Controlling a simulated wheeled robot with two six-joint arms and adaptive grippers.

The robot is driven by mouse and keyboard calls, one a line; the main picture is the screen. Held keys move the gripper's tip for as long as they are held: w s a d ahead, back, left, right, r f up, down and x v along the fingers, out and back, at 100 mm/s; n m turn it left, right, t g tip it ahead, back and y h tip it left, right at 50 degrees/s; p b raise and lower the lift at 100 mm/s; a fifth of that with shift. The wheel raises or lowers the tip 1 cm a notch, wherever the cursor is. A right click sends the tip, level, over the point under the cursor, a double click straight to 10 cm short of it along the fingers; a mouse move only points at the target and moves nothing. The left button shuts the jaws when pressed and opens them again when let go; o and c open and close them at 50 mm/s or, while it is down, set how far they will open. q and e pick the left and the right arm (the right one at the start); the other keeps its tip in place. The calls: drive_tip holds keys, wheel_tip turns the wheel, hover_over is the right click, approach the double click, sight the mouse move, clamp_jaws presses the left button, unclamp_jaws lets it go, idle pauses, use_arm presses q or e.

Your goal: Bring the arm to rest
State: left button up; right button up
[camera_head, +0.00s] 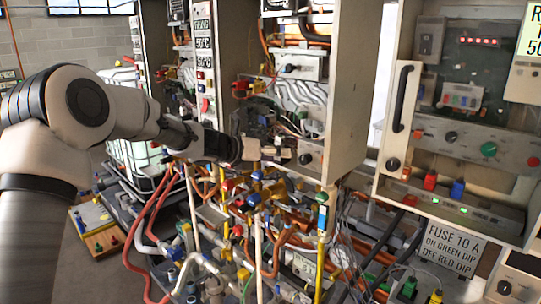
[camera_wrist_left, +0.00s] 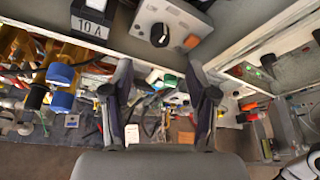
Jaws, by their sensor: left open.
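My left arm (camera_head: 85,105) comes in from the left and reaches across to the open heater cabinets. Its gripper (camera_head: 250,150) is in front of the lower part of the middle cabinet (camera_head: 345,95), close to its wiring and small parts. In the left wrist view, the two dark fingers of the left gripper (camera_wrist_left: 162,90) stand wide apart with nothing held between them. Whether the fingertips touch anything in the cabinet cannot be told. My right gripper is not in view.
A control panel (camera_head: 490,125) with a black handle (camera_head: 403,98) stands at the right above a sign (camera_head: 451,248). Pipes, valves and red hoses (camera_head: 150,225) crowd the space below. The wrist view shows a black knob (camera_wrist_left: 159,35) and a 10 A label (camera_wrist_left: 90,25).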

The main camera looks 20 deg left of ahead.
use_arm(q)
drive_tip(key=shift+v, duration=0.9)
